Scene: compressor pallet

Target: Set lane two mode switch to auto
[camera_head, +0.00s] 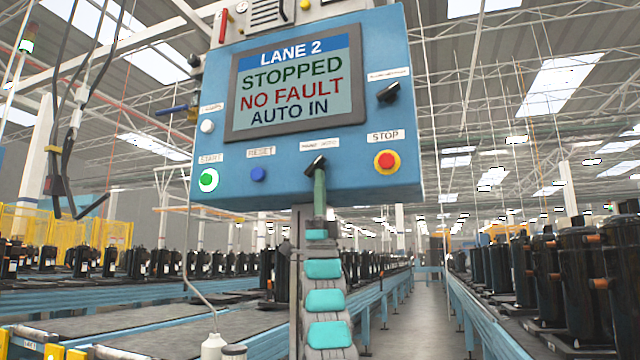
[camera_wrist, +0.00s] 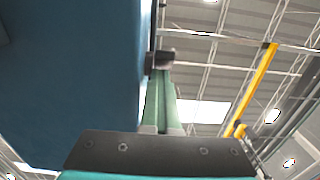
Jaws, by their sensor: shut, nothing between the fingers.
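The blue lane 2 control panel (camera_head: 300,185) fills the upper middle of the head view. The black mode switch (camera_head: 314,164) sits low on its face, under a small label that is hard to read. Its handle is slanted, with the raised end toward the upper right. My gripper (camera_head: 319,176) comes up from below with its green fingers together, tips at or just under the switch. In the wrist view the closed fingers (camera_wrist: 161,80) reach up beside the panel's blue face. A dark knob (camera_wrist: 161,59) is at their tips; contact cannot be told for sure.
The screen (camera_head: 294,88) reads LANE 2, STOPPED, NO FAULT, AUTO IN. A red stop button (camera_head: 387,160) is right of the switch, a blue reset button (camera_head: 258,174) and green start button (camera_head: 208,180) left. Another black rotary switch (camera_head: 388,92) is higher right. Conveyors with compressors flank the aisle.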

